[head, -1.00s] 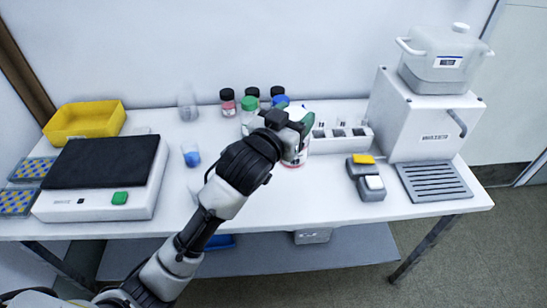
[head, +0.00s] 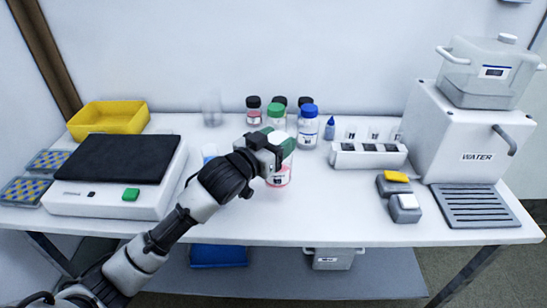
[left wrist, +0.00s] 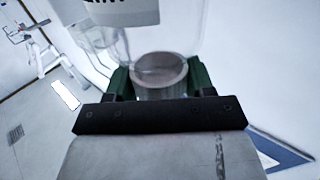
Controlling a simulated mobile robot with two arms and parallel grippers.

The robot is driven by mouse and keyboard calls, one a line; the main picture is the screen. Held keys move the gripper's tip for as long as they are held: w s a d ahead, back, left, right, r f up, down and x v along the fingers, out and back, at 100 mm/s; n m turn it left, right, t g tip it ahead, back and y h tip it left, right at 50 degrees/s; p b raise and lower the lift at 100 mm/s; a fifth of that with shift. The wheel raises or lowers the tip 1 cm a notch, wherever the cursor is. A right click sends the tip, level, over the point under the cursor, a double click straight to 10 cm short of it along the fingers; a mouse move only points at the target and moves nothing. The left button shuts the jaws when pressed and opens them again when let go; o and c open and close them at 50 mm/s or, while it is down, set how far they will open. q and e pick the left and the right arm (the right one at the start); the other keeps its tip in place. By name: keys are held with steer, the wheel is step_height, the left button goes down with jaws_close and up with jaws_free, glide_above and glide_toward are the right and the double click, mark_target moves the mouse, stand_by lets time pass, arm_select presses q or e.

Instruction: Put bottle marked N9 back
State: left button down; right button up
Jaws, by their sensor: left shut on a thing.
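My left gripper (head: 282,148) is shut on a clear bottle (head: 279,175) with pink-red near its base. It holds the bottle upright over the front-middle of the bench; I cannot tell whether its base touches the bench. In the left wrist view the green finger pads of my left gripper (left wrist: 160,82) sit on both sides of the bottle's round grey top (left wrist: 160,70). Behind it stand a green-capped bottle (head: 276,118), a blue-capped bottle (head: 308,127) and a black-capped bottle with pink contents (head: 254,112). No N9 mark is readable. My right gripper is out of view.
A white rack (head: 368,158) with small vials stands to the right. Further right are yellow- and white-topped blocks (head: 397,183) and the WATER unit (head: 470,140). A balance (head: 105,195) and a yellow tray (head: 108,118) are at left. The bench (head: 330,215) front is clear.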

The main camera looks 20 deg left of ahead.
arm_select(q)
steer(key=shift+w+a+f, duration=0.15)
steer(key=shift+a+f, duration=0.15)
steer(key=shift+a, duration=0.2)
steer(key=shift+f+b, duration=0.3)
steer(key=shift+f, duration=1.65)
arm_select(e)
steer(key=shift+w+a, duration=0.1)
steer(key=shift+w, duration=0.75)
arm_select(q)
steer(key=shift+d+f, duration=0.1)
steer(key=shift+c, duration=2)
jaws_free()
